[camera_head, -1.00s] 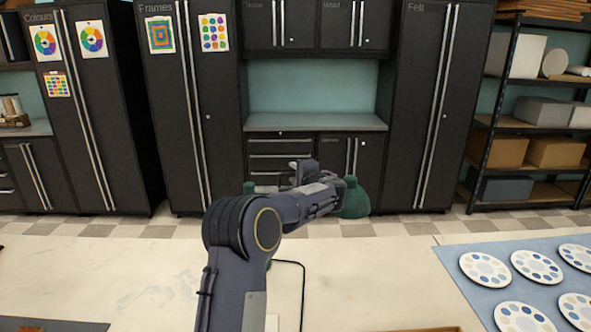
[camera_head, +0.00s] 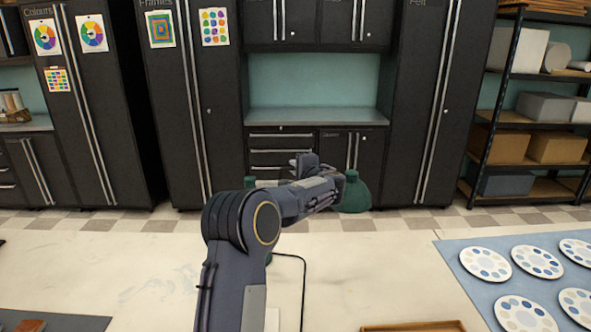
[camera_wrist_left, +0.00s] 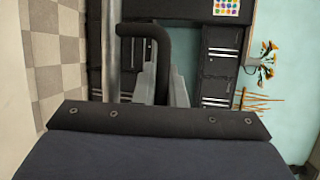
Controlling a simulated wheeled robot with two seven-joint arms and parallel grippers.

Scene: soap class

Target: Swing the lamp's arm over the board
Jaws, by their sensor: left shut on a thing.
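A green lamp stands on the pale table, mostly hidden behind my left arm. Its rounded green head (camera_head: 352,193) shows to the right of my left gripper (camera_head: 303,164), and a smaller green part shows to the left. My left gripper is shut on the lamp's arm; the grip itself is partly hidden in the head view. In the left wrist view a dark curved bar (camera_wrist_left: 150,32) stands at the silver fingers (camera_wrist_left: 160,85). A wooden-edged flat thing (camera_head: 412,327), perhaps the board, is cut off by the bottom edge. My right gripper is not in view.
A blue mat (camera_head: 462,262) with several round paint palettes (camera_head: 485,264) lies at right. A dark mat (camera_head: 60,322) with a brown block (camera_head: 31,325) is at bottom left. A black cord (camera_head: 303,285) runs along the table. The table's left middle is clear.

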